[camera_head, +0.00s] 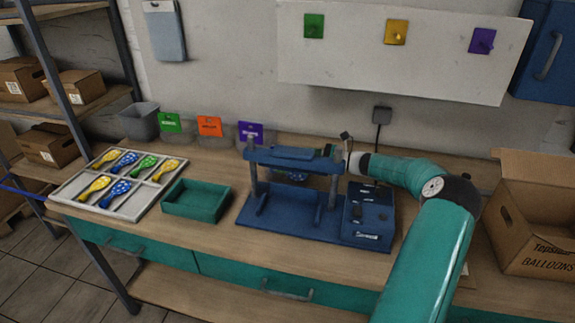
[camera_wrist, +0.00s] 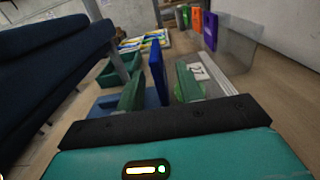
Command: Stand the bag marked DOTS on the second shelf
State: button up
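My gripper (camera_wrist: 160,92) points leftward behind the top bar of the blue press (camera_head: 305,215). Its two green fingers stand apart in the wrist view, with a thin blue upright plate (camera_wrist: 157,68) between or just beyond them; contact with it is unclear. In the head view the gripper (camera_head: 330,151) is partly hidden by the press. No bag with a readable DOTS mark shows in either view. A shelf rack (camera_head: 75,115) stands at the left with several levels; I cannot tell which counts as second.
Cardboard boxes (camera_head: 75,86) sit on the rack. A divided tray (camera_head: 68,188) holds several balloons beside an empty-looking green bin (camera_head: 196,201). Green, orange and purple cards (camera_head: 250,132) stand in clear holders at the back. An open carton (camera_head: 535,220) stands at the right.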

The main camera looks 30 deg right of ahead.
jog(key=x, duration=0.4)
jog(key=shift+a+r, duration=0.1)
jog(key=shift+a, duration=0.1)
jog(key=shift+s, duration=0.1)
grip_shut()
